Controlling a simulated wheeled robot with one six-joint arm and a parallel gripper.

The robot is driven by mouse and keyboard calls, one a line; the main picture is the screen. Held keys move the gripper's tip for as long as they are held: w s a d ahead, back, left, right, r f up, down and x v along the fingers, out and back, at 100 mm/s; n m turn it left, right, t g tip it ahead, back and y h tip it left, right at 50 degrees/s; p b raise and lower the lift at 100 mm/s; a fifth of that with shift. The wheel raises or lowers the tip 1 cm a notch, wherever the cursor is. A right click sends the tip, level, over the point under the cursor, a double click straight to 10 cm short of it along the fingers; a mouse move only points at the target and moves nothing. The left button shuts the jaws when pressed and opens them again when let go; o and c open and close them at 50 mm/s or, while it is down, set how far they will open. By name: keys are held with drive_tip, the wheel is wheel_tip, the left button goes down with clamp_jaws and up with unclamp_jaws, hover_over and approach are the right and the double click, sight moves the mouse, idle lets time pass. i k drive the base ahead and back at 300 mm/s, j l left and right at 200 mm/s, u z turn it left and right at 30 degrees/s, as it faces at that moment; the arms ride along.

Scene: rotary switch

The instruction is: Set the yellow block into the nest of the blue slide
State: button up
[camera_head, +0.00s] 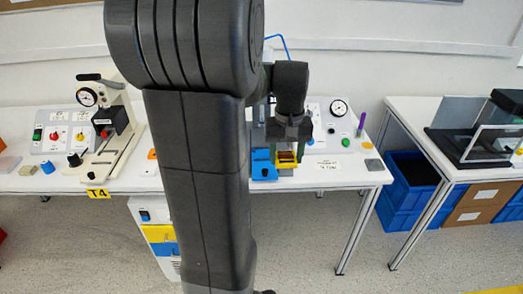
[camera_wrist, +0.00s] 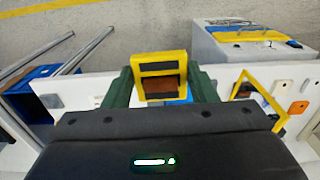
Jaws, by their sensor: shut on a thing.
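The yellow block (camera_wrist: 181,60) is between the green fingers of my gripper (camera_wrist: 160,85) in the wrist view. It has a brown middle and dark bars. In the head view the yellow block (camera_head: 286,164) is below my gripper (camera_head: 287,150), at the front of the middle table. The blue slide (camera_head: 263,168) is just left of the block there, and some blue shows right under the block. In the wrist view a little blue shows beside the block near the right finger. The nest is hidden, and I cannot tell whether the block touches the slide.
My arm hides the middle of the table (camera_head: 340,177). To the right are a gauge (camera_head: 338,108), a purple upright piece (camera_head: 361,123) and coloured buttons. Blue crates (camera_head: 408,183) stand under the right table.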

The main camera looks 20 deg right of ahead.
sight(264, 160)
drive_tip(key=i, duration=0.85)
